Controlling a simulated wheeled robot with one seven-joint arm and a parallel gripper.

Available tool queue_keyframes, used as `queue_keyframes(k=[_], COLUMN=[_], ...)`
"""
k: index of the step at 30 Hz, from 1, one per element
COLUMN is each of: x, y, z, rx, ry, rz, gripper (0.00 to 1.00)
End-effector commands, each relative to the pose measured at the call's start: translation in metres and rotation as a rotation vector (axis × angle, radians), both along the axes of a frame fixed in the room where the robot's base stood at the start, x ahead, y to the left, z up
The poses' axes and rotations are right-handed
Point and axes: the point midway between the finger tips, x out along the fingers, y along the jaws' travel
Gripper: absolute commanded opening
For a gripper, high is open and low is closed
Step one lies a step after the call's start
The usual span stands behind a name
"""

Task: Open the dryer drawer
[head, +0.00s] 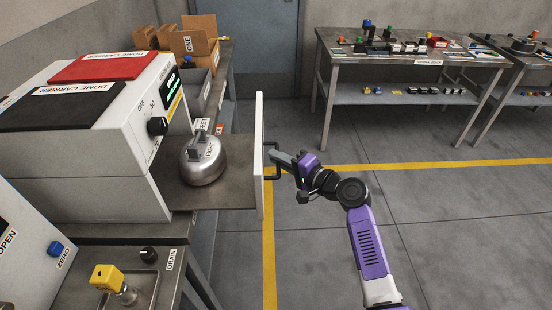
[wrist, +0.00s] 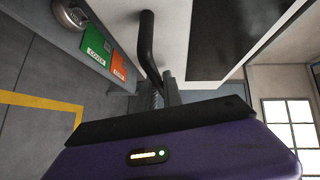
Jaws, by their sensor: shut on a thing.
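The dryer (head: 90,190) is a white box at the left of the head view, with a black knob and a green display on its front. Its drawer stands out to the right, with a dark tray (head: 232,196) and a white front panel (head: 259,150). My gripper (head: 277,156) is shut on the black drawer handle (head: 271,176), on the outer side of the panel. The handle (wrist: 148,45) also shows in the wrist view, with my fingers (wrist: 166,92) at its end.
Red and black dome carriers (head: 105,67) lie on the dryer. Cardboard boxes (head: 190,45) stand behind it. A yellow knob (head: 107,278) is on the near bench. A workbench (head: 410,62) with small parts stands at the back right. The floor right of the drawer is clear.

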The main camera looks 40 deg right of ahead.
Motion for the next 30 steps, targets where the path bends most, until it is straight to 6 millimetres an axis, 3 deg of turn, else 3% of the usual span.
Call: queue_keyframes(k=[1, 2, 5, 17, 30], x=[0.000, 0.000, 0.000, -0.005, -0.067], y=[0.000, 0.000, 0.000, -0.001, -0.010], z=[-0.002, -0.002, -0.001, 0.000, 0.008], rx=[0.001, 0.001, 0.001, 0.001, 0.001], ry=[0.003, 0.003, 0.002, 0.001, 0.001], rz=[0.000, 0.000, 0.001, -0.001, -0.001], gripper=[0.00, 0.13, 0.32, 0.32, 0.32])
